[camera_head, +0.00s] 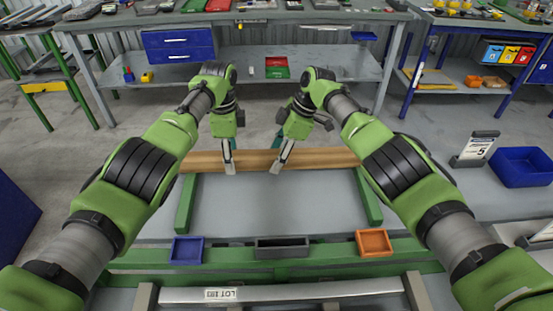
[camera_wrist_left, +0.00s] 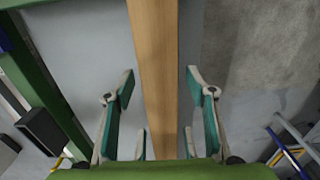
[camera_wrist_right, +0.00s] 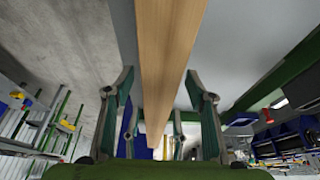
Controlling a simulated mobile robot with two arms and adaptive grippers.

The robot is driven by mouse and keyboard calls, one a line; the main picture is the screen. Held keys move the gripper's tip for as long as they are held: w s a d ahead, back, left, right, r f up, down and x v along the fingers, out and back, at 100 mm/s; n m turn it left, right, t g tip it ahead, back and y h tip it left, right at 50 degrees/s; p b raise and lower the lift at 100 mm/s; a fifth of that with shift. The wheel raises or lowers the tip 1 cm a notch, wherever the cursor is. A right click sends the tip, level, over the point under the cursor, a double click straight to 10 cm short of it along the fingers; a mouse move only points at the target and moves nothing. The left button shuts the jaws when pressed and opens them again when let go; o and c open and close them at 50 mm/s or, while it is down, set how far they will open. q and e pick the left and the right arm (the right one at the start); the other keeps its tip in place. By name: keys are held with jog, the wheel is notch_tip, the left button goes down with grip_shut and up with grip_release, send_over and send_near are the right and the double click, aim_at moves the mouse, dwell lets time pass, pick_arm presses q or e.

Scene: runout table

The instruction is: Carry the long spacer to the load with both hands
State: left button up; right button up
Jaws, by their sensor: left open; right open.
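The long spacer (camera_head: 325,158) is a light-brown wooden beam. It lies crosswise at the far side of the grey table, over the ends of two green rails. My left gripper (camera_head: 229,166) is open at the spacer, left of its middle. In the left wrist view the spacer (camera_wrist_left: 156,70) runs between the spread fingers, with a gap on each side. My right gripper (camera_head: 281,163) is open at the spacer, right of its middle. In the right wrist view the spacer (camera_wrist_right: 167,60) passes between the open fingers. I cannot make out which thing is the load.
A blue bin (camera_head: 187,250), a dark tray (camera_head: 282,248) and an orange bin (camera_head: 374,243) line the near green beam. A metal bar labelled LOT (camera_head: 310,291) lies nearest me. A blue crate (camera_head: 522,167) and a sign (camera_head: 475,150) stand right. The grey tabletop (camera_head: 275,208) is clear.

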aim_at(270, 153)
pick_arm(q)
grip_shut()
pick_arm(e)
grip_shut()
pick_arm(q)
jog(key=shift+w+r, duration=0.1)
jog(key=shift+r, duration=0.05)
pick_arm(e)
jog(key=shift+w+r, duration=0.1)
jog(key=shift+r, duration=0.05)
